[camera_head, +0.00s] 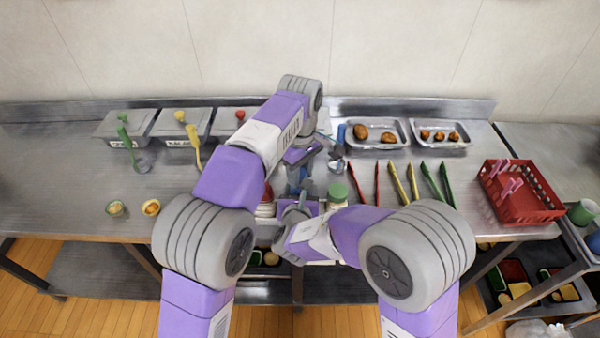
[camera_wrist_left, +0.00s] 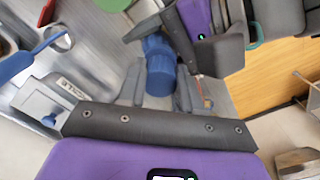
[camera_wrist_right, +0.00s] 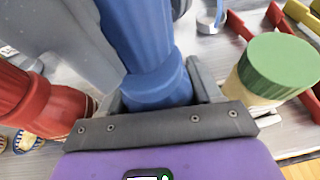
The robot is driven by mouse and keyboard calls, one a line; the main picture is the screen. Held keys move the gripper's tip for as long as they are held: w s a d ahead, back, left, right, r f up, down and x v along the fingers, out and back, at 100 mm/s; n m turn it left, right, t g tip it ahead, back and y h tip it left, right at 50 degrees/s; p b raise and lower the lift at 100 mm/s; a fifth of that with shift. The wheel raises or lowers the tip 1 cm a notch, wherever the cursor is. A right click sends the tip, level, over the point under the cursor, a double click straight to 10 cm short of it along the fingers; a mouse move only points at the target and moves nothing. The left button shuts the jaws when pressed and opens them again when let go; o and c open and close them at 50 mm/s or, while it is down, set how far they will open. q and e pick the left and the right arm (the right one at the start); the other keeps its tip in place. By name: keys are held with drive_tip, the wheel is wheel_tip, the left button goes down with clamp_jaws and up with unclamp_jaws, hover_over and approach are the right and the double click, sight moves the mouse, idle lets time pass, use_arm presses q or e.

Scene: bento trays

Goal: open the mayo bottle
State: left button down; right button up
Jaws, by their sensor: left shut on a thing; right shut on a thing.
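The bottle between my grippers is blue, and no label is readable on it. It shows as a small blue patch (camera_head: 293,178) in the head view, mostly hidden by my arms. In the left wrist view its blue round end (camera_wrist_left: 160,75) sits between the fingers of my left gripper (camera_wrist_left: 158,92), which is shut on it. In the right wrist view its blue body (camera_wrist_right: 158,88) sits between the fingers of my right gripper (camera_wrist_right: 160,98), also shut on it. I cannot tell whether cap and body are apart.
A red bottle (camera_wrist_right: 35,95) and a green-capped bottle (camera_wrist_right: 275,68) stand close on either side. Several tongs (camera_head: 396,183) lie right of them. Two food trays (camera_head: 378,135) are behind, a red basket (camera_head: 530,205) far right. Lidded containers (camera_head: 125,127) stand back left; the left counter is mostly clear.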

use_arm(q)
drive_tip(key=shift+r, duration=0.8)
drive_tip(key=shift+r, duration=2)
use_arm(e)
drive_tip(key=o, duration=1.6)
